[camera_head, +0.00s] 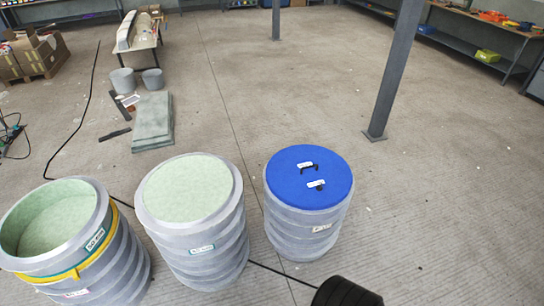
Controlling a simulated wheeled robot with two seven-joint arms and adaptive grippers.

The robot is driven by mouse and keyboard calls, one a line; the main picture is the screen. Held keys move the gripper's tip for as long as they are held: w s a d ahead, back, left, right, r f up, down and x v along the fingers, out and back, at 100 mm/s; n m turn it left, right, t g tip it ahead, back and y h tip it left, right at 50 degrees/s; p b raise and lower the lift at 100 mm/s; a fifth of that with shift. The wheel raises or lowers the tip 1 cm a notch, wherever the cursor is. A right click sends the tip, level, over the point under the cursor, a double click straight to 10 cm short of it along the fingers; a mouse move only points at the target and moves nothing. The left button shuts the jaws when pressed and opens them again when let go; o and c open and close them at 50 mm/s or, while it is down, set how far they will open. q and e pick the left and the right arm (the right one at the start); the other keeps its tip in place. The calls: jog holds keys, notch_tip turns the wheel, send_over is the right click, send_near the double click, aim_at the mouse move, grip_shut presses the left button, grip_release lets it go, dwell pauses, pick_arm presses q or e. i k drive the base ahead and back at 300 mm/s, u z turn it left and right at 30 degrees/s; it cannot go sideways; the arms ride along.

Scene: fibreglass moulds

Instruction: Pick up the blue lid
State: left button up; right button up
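The blue lid (292,180) is a round disc lying flat on top of a grey ribbed drum-shaped mould (304,236) at the centre front. Two small dark handles (309,167) with white labels stand on the lid. Nothing covers the lid, and its whole top shows. Neither of my grippers can be made out in the head view, and nothing is touching the lid.
Left of it stand a mould with a pale green top (188,187) and an open mould (60,218) with a yellow band. A dark ribbed shape (345,293) shows at the bottom edge. A grey post (394,75) rises behind right. Floor at right is clear.

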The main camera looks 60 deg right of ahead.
aim_at(294, 175)
jog(key=z, duration=3.6)
jog(key=i, duration=3.5)
jog(key=u, duration=3.75)
